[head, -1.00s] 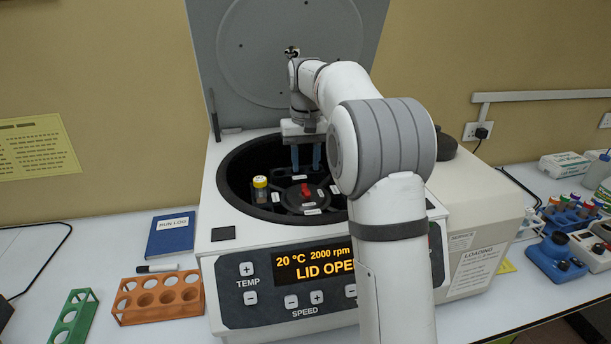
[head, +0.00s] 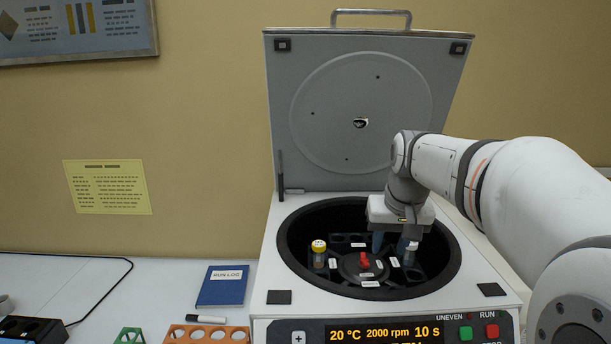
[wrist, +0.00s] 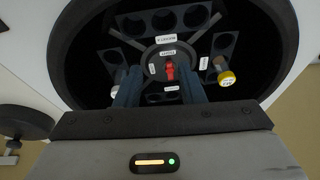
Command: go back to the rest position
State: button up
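My gripper (head: 391,243) is over the open centrifuge bowl, its two blue fingers pointing down. In the wrist view the fingers (wrist: 161,90) stand apart with nothing held between them. Beyond them is the rotor with its red knob (wrist: 169,71), which the head view shows left of the fingers (head: 365,260). A yellow-capped tube (head: 319,254) sits in the rotor's left side; it also shows at right in the wrist view (wrist: 226,79). A white-capped tube (head: 411,251) is at the rotor's right, close to the right finger; whether they touch I cannot tell.
The centrifuge lid (head: 365,110) stands open behind my arm. The bowl rim (head: 283,215) surrounds the rotor. A blue run log (head: 222,286), a marker (head: 205,319) and an orange rack (head: 238,334) lie to the left. The wall holds a yellow sheet (head: 107,187).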

jog(key=s+f+t, duration=0.1)
jog(key=s, duration=0.3)
jog(key=s+f+t, duration=0.1)
jog(key=s, duration=0.4)
jog(key=s+f+t, duration=0.1)
jog(key=s, duration=0.3)
jog(key=shift+s+d+f, duration=0.2)
jog(key=shift+d, duration=0.05)
jog(key=s+a+f+g, duration=0.2)
jog(key=s+f+g, duration=0.1)
jog(key=s+f, duration=0.4)
jog(key=shift+s+a+f+n, duration=0.2)
jog(key=shift+s+f+n, duration=0.15)
jog(key=shift+f, duration=0.2)
jog(key=shift+w, duration=0.1)
